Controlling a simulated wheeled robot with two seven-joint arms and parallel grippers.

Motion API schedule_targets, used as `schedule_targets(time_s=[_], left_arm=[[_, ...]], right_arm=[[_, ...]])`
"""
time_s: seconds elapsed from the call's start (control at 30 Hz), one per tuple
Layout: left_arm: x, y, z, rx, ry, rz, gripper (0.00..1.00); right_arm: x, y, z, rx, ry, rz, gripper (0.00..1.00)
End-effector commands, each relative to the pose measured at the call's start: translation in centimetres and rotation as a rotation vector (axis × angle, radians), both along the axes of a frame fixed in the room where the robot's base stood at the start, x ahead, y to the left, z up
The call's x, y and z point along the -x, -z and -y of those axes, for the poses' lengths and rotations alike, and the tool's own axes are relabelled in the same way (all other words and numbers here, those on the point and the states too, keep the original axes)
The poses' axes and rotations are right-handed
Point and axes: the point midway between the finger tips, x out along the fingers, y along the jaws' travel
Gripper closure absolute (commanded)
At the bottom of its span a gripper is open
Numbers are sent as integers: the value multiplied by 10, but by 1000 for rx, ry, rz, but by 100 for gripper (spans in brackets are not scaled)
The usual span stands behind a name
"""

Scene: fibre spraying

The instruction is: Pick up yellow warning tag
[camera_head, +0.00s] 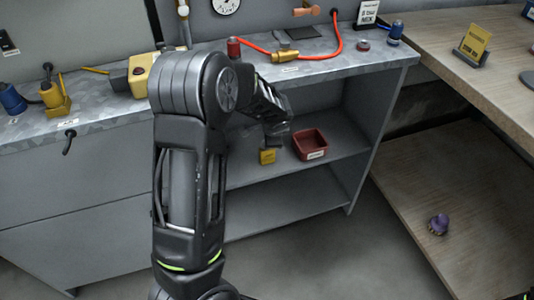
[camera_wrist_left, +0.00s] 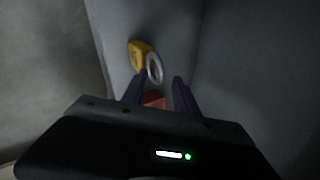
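A small yellow tag (camera_head: 267,156) stands on the middle shelf inside the grey cabinet, left of a red bin. In the left wrist view the yellow tag (camera_wrist_left: 138,53) has a pale ring (camera_wrist_left: 155,68) beside it, seemingly attached. My left gripper (camera_head: 276,138) reaches into the cabinet just above the tag, its outline dark and partly unclear. In the wrist view its two fingers (camera_wrist_left: 158,80) are apart, with the ring just beyond the gap between their tips and the tag toward the left finger. No contact with the tag is visible. My right gripper is out of view.
The red bin (camera_head: 311,145) sits close to the right of the tag. The cabinet's worktop (camera_head: 110,108) overhangs the shelf and carries a red hose (camera_head: 338,40) and a yellow box (camera_head: 141,72). A wooden table (camera_head: 470,85) with a yellow sign (camera_head: 472,45) stands at right.

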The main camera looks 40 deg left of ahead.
Motion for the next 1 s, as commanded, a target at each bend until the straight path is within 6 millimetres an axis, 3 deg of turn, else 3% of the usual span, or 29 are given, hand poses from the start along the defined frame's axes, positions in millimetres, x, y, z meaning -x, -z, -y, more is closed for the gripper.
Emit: schedule_targets(time_s=[0.17, 0.6, 1.0], left_arm=[[0, 0, 0, 0, 0, 0, 65], [0, 0, 0, 0, 0, 0, 100], [0, 0, 0, 1, 1, 1, 100]], right_arm=[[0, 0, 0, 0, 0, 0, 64], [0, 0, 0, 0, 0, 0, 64], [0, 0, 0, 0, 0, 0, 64]])
